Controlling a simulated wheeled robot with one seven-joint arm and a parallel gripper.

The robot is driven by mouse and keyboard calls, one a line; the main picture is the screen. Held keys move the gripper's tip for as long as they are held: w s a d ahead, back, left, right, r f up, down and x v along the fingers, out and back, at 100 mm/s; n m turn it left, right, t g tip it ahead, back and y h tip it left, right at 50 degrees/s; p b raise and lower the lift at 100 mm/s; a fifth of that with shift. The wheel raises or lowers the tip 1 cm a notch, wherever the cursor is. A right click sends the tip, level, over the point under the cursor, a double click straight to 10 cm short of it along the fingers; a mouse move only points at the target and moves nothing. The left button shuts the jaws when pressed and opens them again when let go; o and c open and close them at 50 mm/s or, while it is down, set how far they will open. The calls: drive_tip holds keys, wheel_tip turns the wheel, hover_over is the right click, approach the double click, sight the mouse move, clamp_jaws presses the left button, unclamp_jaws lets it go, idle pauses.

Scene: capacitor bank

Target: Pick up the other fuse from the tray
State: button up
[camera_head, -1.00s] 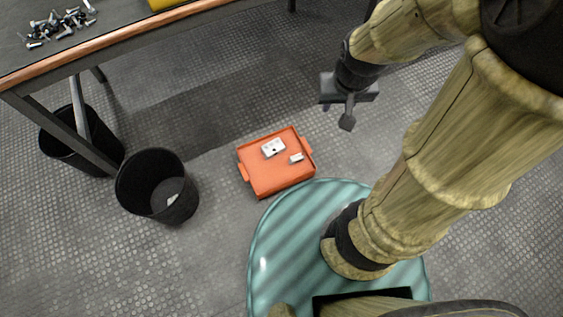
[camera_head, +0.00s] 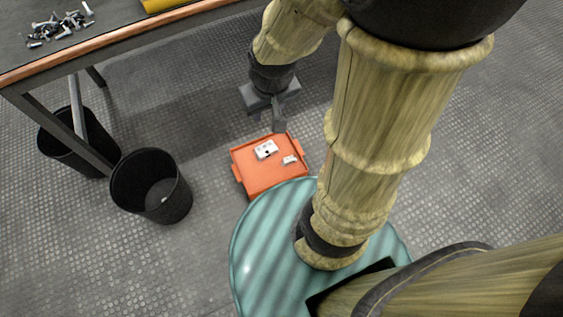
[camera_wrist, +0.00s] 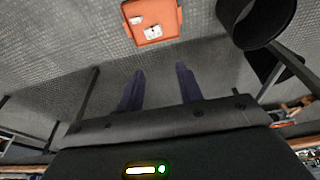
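An orange tray (camera_head: 262,184) lies on the floor, and it also shows in the wrist view (camera_wrist: 168,17). On it are two white pieces: a larger block with dark spots (camera_head: 266,149), which shows in the wrist view (camera_wrist: 153,32), and a smaller one (camera_head: 290,160), also in the wrist view (camera_wrist: 136,20). I cannot tell for certain which is the fuse. My gripper (camera_wrist: 160,75) is open and empty, its two dark fingers apart. In the head view my gripper (camera_head: 268,112) is just beyond the tray's far edge and higher than it.
A workbench (camera_head: 150,32) with several bolts (camera_head: 60,26) stands at the upper left. Two black bins (camera_head: 152,187) (camera_head: 80,140) stand left of the tray; the nearer one holds a small white piece. Floor around the tray is mostly clear.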

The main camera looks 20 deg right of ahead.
drive_tip(key=o, duration=0.3)
drive_tip(key=shift+w+f, duration=0.1)
drive_tip(key=w+a+f+n+g+h+b, duration=0.1)
drive_tip(key=w+f+n+g+h+b, duration=0.2)
drive_tip(key=f, duration=1)
drive_tip(key=w+f+n+g+h+b, duration=0.1)
drive_tip(key=w+f+n+h+b, duration=0.3)
drive_tip(key=f, duration=0.9)
drive_tip(key=w+a+f+n+g+h+b, duration=0.15)
drive_tip(key=w+f+n+b, duration=0.35)
drive_tip(key=f, duration=0.8)
drive_tip(key=n+t+h+b, duration=0.3)
drive_tip(key=n+h, duration=0.2)
drive_tip(key=n, duration=0.1)
approach(283, 164)
drive_tip(key=shift+g, duration=0.25)
drive_tip(key=r, duration=0.1)
drive_tip(key=a+r, duration=0.1)
drive_tip(key=r, duration=0.1)
drive_tip(key=a+r, duration=0.1)
drive_tip(key=r, duration=0.1)
drive_tip(key=shift+w+r, duration=0.2)
drive_tip(key=shift+r, duration=0.05)
drive_tip(key=shift+d, duration=0.1)
drive_tip(key=b+x, duration=0.5)
drive_tip(key=x, duration=0.6)
drive_tip(key=shift+d+f, duration=0.1)
drive_tip(key=shift+f, duration=0.15)
drive_tip(key=shift+d, duration=0.45)
